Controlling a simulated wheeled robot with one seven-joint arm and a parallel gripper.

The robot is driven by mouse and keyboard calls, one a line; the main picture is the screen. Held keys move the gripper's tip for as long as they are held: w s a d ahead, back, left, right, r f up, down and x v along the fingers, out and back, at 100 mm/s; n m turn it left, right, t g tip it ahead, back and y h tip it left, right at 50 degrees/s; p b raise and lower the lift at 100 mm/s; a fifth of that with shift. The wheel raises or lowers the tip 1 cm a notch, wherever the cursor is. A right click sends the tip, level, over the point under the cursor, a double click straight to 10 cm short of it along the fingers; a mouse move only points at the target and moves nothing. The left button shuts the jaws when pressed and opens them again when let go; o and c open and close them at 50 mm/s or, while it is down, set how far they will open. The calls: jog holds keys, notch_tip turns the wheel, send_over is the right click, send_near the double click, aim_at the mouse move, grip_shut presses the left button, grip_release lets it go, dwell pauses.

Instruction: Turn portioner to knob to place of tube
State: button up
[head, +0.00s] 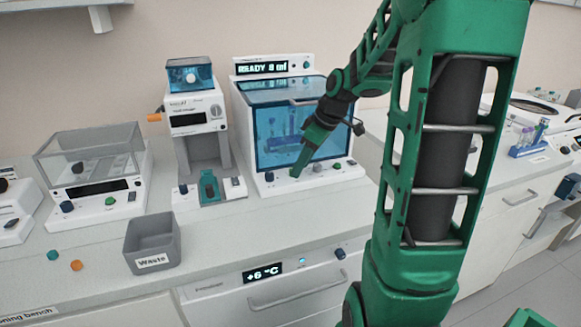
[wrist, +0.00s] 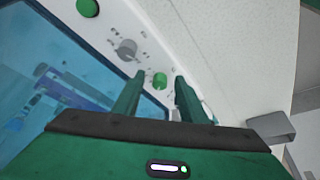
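The machine with the "READY" and ml display (head: 262,68), which appears to be the portioner, stands at the back of the bench. Its blue see-through front (head: 330,138) has tubes (head: 285,142) in a rack behind it. A grey knob (head: 317,167) sits on its lower front panel, and shows in the wrist view (wrist: 127,48) with small marks around it. A green button (wrist: 160,81) appears between my fingers in the wrist view. My gripper (wrist: 160,80) is open and empty. In the head view my gripper (head: 297,171) is at the panel, left of the grey knob; contact cannot be told.
Left of it stands a white device (head: 195,105) with a small teal holder (head: 208,186) at its base. A grey waste bin (head: 152,240) and a clear-lidded device (head: 90,155) are further left. A tube rack (head: 528,150) stands on the right bench.

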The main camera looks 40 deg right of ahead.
jog(key=shift+w+a, duration=0.3)
jog(key=shift+w, duration=0.2)
jog(key=shift+w+a, duration=0.25)
jog(key=shift+w, duration=0.2)
jog(key=shift+w+f, duration=0.1)
jog(key=shift+f, duration=0.45)
grip_shut()
jog(key=shift+a, duration=0.2)
